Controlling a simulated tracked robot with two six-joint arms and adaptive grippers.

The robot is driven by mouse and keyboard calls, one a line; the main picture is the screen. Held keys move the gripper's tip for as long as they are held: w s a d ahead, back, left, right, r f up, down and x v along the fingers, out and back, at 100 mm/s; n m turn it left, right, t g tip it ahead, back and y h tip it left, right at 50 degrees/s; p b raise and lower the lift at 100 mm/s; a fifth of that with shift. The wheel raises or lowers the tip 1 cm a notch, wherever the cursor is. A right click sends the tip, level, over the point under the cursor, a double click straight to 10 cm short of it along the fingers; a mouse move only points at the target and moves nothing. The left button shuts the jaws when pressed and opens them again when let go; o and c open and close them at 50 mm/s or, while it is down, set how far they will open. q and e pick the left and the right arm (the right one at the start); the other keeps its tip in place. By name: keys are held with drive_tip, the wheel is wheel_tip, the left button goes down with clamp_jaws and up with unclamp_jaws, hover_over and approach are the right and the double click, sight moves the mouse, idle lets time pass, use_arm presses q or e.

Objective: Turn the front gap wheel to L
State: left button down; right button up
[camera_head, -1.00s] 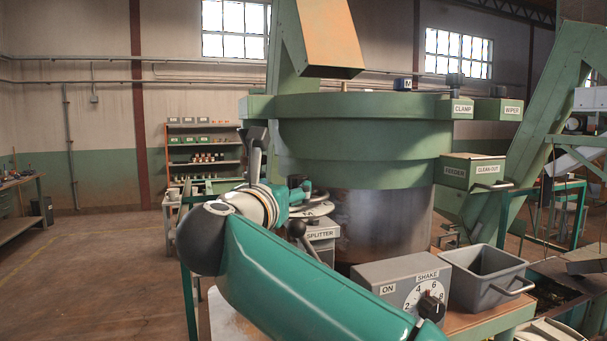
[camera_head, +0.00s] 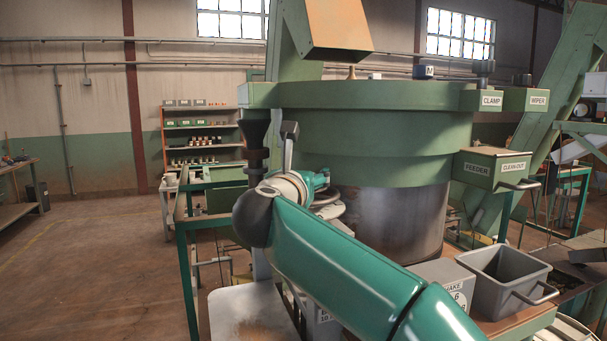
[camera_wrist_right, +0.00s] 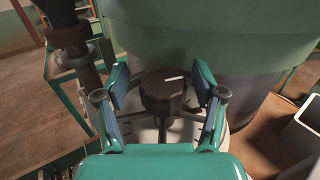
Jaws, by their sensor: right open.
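In the right wrist view, a dark knob (camera_wrist_right: 163,95) with a white pointer line stands on a pale round dial (camera_wrist_right: 182,131). It looks like the front gap wheel, but no label is readable, so I cannot tell which setting the line marks. My right gripper (camera_wrist_right: 159,84) is open, with one finger on each side of the knob and space visible between. In the head view, the right gripper (camera_head: 318,182) is small and partly behind its own wrist, beside the pale dial (camera_head: 330,209). The knob is hidden there. My left gripper is not in view.
The green bowl (camera_head: 375,125) with its steel lower drum (camera_head: 390,215) rises just behind the right gripper. A dark pipe (camera_head: 254,150) stands left of it. A grey bin (camera_head: 502,278) and a partly hidden SHAKE box (camera_head: 450,280) lie to the right. The floor at left is open.

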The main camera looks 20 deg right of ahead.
drive_tip(key=shift+d, duration=0.1)
drive_tip(key=c, duration=1.2)
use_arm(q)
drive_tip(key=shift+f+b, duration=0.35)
use_arm(e)
drive_tip(key=shift+o, duration=0.2)
drive_tip(key=shift+s+d+f+y, duration=0.1)
drive_tip(key=shift+f+y, duration=0.05)
drive_tip(key=shift+y, duration=0.15)
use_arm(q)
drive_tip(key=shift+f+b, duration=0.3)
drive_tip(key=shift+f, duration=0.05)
use_arm(e)
drive_tip(key=shift+n+t+y, duration=0.5)
drive_tip(key=shift+n+y, duration=0.1)
drive_tip(key=shift+y, duration=0.1)
drive_tip(key=o, duration=1.2)
drive_tip(key=shift+c, duration=0.2)
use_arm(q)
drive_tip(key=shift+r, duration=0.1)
